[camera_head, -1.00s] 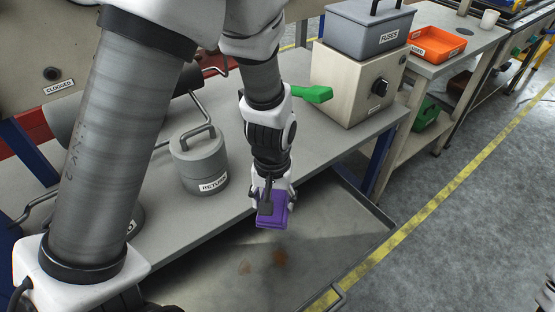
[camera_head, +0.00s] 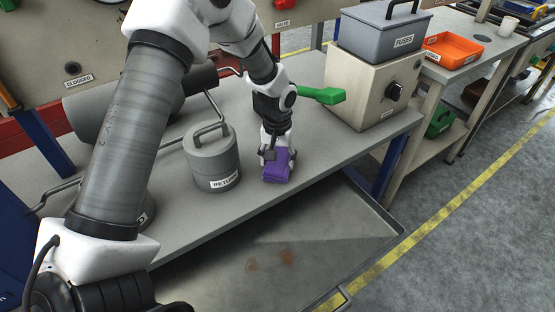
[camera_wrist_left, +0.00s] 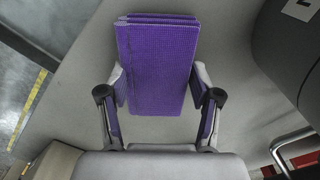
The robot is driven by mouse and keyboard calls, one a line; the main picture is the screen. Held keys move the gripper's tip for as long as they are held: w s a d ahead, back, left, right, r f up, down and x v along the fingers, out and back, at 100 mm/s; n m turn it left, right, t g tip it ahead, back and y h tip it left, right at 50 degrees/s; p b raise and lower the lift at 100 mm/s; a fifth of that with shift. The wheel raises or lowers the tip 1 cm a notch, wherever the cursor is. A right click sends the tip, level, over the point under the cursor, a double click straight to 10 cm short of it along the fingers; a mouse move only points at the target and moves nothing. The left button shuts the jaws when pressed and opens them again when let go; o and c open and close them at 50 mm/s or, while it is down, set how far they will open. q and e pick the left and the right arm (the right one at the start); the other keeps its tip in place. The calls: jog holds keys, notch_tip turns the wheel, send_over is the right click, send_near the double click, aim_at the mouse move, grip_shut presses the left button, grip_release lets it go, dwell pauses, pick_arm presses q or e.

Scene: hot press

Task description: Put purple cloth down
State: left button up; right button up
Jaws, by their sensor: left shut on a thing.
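The folded purple cloth (camera_head: 277,167) is at the front part of the grey workbench top (camera_head: 330,150), right of the grey RETURN canister. My left gripper (camera_head: 275,155) is shut on the cloth from above. In the left wrist view the cloth (camera_wrist_left: 158,65) sits between the two fingers (camera_wrist_left: 158,100), with grey bench surface behind it. I cannot tell whether the cloth touches the bench. My right gripper is not in view.
The RETURN canister (camera_head: 212,160) stands close on the left. A beige box with a black knob (camera_head: 375,92) carries the grey FUSES bin (camera_head: 385,32). A green handle (camera_head: 318,94) sticks out behind my gripper. A stained tray (camera_head: 290,255) lies below the bench edge.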

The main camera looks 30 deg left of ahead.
aim_at(278, 160)
pick_arm(q)
jog(key=shift+f, duration=0.2)
jog(key=o, duration=1.1)
jog(key=shift+r, duration=0.1)
notch_tip(278, 160, up, 12)
jog(key=p, duration=0.1)
jog(key=shift+r, duration=0.1)
